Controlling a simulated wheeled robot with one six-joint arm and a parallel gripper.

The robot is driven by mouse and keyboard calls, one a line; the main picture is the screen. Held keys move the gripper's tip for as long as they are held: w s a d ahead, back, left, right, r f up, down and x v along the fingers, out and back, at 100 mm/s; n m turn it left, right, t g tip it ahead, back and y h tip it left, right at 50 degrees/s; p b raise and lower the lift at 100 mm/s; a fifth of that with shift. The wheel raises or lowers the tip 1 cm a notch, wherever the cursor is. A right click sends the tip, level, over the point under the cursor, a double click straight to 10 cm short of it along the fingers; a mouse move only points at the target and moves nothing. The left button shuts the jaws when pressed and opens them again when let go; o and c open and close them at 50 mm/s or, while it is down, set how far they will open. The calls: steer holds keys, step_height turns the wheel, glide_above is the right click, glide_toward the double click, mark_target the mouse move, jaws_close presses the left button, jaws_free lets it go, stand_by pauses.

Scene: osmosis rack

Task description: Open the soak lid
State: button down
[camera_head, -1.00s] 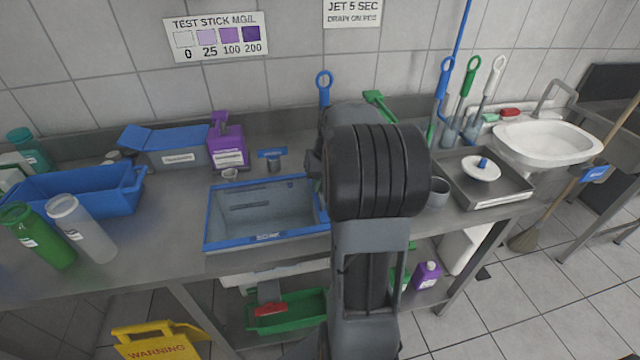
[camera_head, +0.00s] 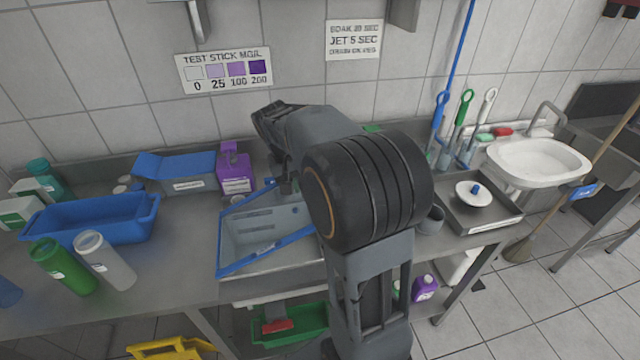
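The soak lid (camera_head: 262,226) is a clear panel in a blue frame on the soak basin in the counter. Its front blue edge slants up to the right, away from the basin's steel front rim (camera_head: 275,276), so it looks tilted with its right side raised. Its right end is hidden behind my arm. My arm bends over the back of the basin, and the end of my gripper (camera_head: 287,184) points down near the lid's back edge. The fingertips are small and dark; I cannot tell whether they are open, shut or touching the lid.
A blue-lidded grey box (camera_head: 175,173) and a purple jug (camera_head: 235,168) stand behind left. A blue tub (camera_head: 95,220), a green bottle (camera_head: 62,268) and a clear bottle (camera_head: 105,260) stand left. A steel tray (camera_head: 482,212) and white sink (camera_head: 538,163) are right.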

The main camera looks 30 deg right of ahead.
steer(key=w+a+r+h+p, duration=0.1)
steer(key=w+a+r+p, duration=0.25)
steer(key=a+r, duration=0.4)
steer(key=w+a+r+h+p, duration=0.1)
steer(key=w+a+r+p, duration=0.25)
steer(key=a, duration=0.75)
steer(key=w+a+g+h, duration=0.1)
steer(key=w+a, duration=0.3)
steer(key=a, duration=0.7)
steer(key=shift+a+f+g+h+p, duration=0.15)
steer(key=shift+g+h+p, duration=0.15)
steer(key=shift+p, duration=0.1)
steer(key=shift+w, duration=0.1)
steer(key=c, duration=1.3)
jaws_free()
steer(key=shift+w, duration=0.2)
steer(key=shift+o, duration=0.9)
steer(key=shift+s+r, duration=0.1)
steer(key=shift+r, duration=0.1)
